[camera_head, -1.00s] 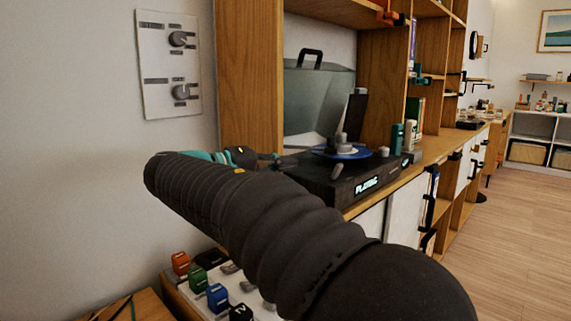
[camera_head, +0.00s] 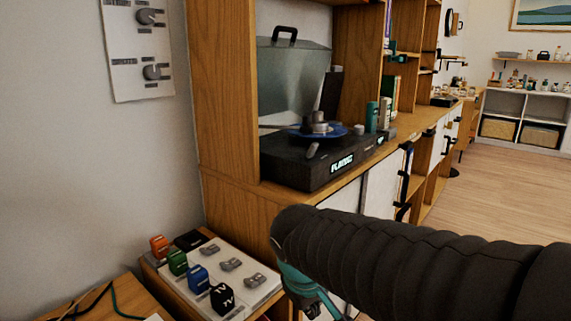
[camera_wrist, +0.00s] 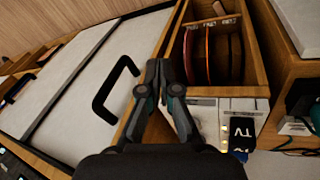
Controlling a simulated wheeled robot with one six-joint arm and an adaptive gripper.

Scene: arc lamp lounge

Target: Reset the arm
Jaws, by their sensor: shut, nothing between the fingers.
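My arm, in a black ribbed sleeve, crosses the lower right of the head view. My gripper (camera_wrist: 160,72) shows in the wrist view with its two dark fingers together at the tips and nothing between them. In the head view only its teal and black base shows at the end of the sleeve; the fingertips are hidden or out of frame. In the wrist view the fingers are over the cabinet front, between a black door handle (camera_wrist: 117,90) and a wooden bin of upright discs (camera_wrist: 212,52). I cannot tell whether they touch anything.
A turntable (camera_head: 318,165) with a lit display stands on the wooden cabinet (camera_head: 240,200). Left of my arm, a low white panel (camera_head: 225,262) carries grey switches and red, green, blue and black tagged blocks. A wall panel (camera_head: 138,48) has two knobs. Open floor (camera_head: 510,200) lies at right.

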